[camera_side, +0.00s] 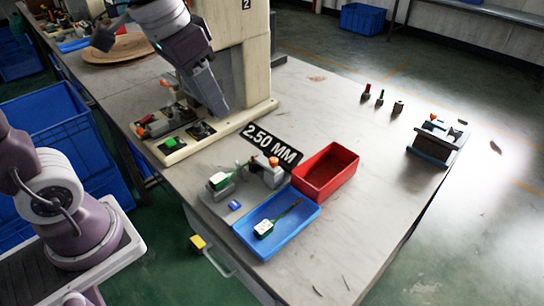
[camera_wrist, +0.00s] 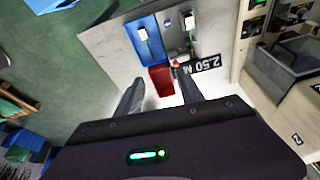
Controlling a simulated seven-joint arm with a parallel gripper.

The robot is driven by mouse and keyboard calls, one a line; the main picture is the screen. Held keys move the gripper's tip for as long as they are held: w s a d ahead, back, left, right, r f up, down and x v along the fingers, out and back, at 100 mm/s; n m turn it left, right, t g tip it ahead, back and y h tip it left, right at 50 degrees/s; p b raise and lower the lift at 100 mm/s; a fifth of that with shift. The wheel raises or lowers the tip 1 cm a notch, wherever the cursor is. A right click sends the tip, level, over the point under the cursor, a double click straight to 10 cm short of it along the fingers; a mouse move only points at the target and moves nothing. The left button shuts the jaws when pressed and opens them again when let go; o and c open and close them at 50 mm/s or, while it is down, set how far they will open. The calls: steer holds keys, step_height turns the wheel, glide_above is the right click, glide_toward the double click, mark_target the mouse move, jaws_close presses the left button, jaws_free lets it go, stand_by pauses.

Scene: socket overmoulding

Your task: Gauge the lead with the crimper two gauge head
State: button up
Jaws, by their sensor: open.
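A lead with a white-and-green connector (camera_side: 264,228) and a thin dark tail lies in the blue tray (camera_side: 246,240) at the table's front; its connector also shows in the wrist view (camera_wrist: 142,34). Left of the tray's back, a grey gauge fixture (camera_side: 245,205) carries another white-and-green connector (camera_side: 219,181) and an orange-topped block (camera_side: 272,174).
A red bin (camera_side: 325,172) stands right of the fixture. A cream base (camera_side: 172,150) with a green block sits below the machine. Several small pieces and a grey block fixture (camera_side: 437,142) stand at the right. The table's front right is mostly clear.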

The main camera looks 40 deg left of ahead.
steer(key=w+a+f+g, duration=0.2)
steer(key=w+f, duration=0.5)
steer(key=w, duration=0.4)
steer(key=m+g, duration=0.2)
glide_above(274, 159)
step_height(274, 159, down, 13)
steer(key=shift+a+f, duration=0.1)
step_height(274, 159, down, 7)
steer(key=shift+f, duration=0.1)
jaws_close()
